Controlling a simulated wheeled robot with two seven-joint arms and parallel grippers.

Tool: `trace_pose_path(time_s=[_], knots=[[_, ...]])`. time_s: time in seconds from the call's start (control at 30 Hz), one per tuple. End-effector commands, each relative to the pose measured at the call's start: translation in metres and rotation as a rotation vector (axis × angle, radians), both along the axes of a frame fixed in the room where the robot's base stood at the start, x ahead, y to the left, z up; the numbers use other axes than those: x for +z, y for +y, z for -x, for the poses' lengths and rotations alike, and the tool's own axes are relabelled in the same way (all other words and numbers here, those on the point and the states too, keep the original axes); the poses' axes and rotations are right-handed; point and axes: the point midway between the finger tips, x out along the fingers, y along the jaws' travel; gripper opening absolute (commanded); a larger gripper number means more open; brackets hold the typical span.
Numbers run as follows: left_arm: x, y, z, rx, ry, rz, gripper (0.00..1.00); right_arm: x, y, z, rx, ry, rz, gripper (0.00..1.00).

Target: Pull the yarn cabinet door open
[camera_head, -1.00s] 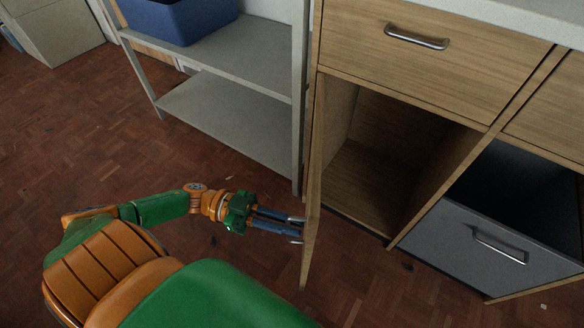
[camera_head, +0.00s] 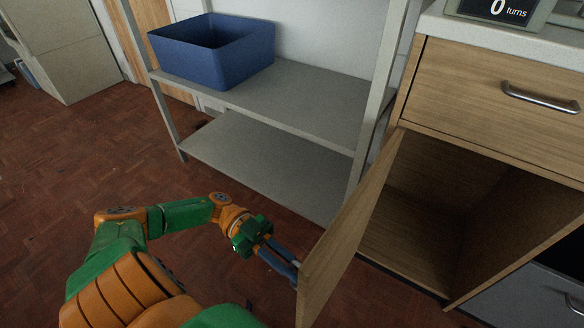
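The wooden cabinet door (camera_head: 350,230) stands swung outward from its left side, its inner face turned to me. The cabinet opening (camera_head: 425,215) is uncovered and shows an empty wooden inside. My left gripper (camera_head: 292,268) is on the outer side of the door, near its free edge. Its fingertips are partly hidden behind the door, so I cannot tell whether they grip anything. Any handle on the outer face is hidden. My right gripper is not in view.
A grey shelf unit (camera_head: 265,165) with a blue bin (camera_head: 213,52) stands left of the cabinet. A closed drawer (camera_head: 490,95) is above the opening. A grey drawer front (camera_head: 530,298) is at the lower right. The parquet floor (camera_head: 60,180) at the left is clear.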

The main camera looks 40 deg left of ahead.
Motion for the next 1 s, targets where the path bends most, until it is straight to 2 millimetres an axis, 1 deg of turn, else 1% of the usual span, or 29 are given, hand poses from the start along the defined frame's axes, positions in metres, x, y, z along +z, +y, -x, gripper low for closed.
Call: trace_pose_path(time_s=[0.03, 0.37, 0.4, 0.43, 0.73, 0.8, 0.87, 1.0], knots=[[-0.002, 0.000, 0.001, -0.002, 0.004, -0.005, 0.00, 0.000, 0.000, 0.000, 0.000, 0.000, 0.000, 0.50], [-0.002, 0.000, 0.001, -0.001, 0.003, -0.006, 0.00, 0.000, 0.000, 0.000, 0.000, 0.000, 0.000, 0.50], [-0.002, 0.000, 0.001, -0.001, 0.003, -0.006, 0.18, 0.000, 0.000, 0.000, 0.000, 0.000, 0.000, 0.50], [-0.002, 0.000, 0.001, -0.001, 0.003, -0.005, 0.24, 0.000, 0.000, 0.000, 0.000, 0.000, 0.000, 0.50], [-0.001, 0.001, 0.000, 0.001, 0.001, -0.002, 0.24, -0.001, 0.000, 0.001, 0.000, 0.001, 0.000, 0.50], [-0.002, 0.006, 0.000, 0.002, 0.001, -0.004, 0.24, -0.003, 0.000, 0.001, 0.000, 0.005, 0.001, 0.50], [-0.004, 0.014, -0.001, 0.003, 0.002, -0.005, 0.24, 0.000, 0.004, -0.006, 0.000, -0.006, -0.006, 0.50], [-0.005, 0.040, -0.001, 0.004, 0.001, -0.006, 0.24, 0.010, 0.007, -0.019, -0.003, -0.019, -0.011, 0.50]])
